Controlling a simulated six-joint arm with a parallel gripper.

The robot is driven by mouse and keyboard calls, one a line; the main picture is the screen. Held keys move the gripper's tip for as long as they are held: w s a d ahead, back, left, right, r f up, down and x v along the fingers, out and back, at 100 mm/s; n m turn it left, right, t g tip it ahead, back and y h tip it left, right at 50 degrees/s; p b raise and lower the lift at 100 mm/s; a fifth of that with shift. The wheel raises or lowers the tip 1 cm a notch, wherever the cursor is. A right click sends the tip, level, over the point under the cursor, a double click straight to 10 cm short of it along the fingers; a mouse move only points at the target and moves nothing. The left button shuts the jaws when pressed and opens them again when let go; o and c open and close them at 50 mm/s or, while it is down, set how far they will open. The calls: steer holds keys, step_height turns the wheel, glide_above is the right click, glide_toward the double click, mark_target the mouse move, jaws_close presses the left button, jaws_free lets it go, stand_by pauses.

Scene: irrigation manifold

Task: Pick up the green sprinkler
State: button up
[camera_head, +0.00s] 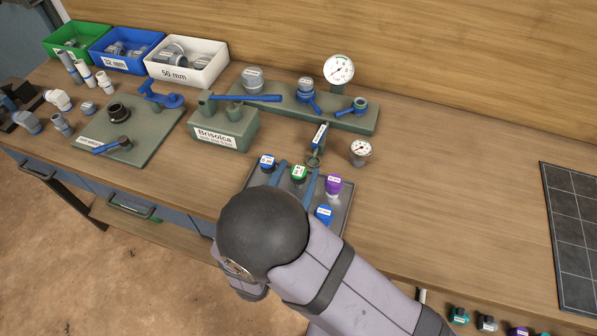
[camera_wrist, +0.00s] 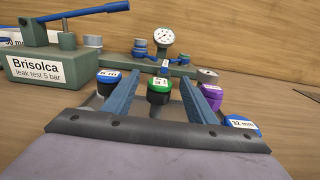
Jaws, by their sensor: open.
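The green sprinkler (camera_head: 299,172) stands upright on a grey tray (camera_head: 343,205). It has a green cap with a white label and a dark body, and it also shows in the wrist view (camera_wrist: 159,88). My gripper (camera_wrist: 161,78) is open, with one blue finger on each side of the sprinkler. In the wrist view there are gaps between the fingers and the sprinkler. I cannot tell whether the fingertips reach past it. In the head view my wrist hides the near part of the tray.
Blue-capped sprinklers (camera_head: 267,161) (camera_head: 324,214) and a purple one (camera_head: 333,184) stand close around on the tray. Behind are a green manifold (camera_head: 350,122) with a gauge (camera_head: 339,69), a small gauge (camera_head: 361,151) and the Brisolca tester (camera_head: 228,128).

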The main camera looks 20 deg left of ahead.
steer(key=shift+w, duration=0.6)
steer(key=shift+c, duration=0.7)
steer(key=c, duration=1.1)
steer(key=shift+r, duration=0.15)
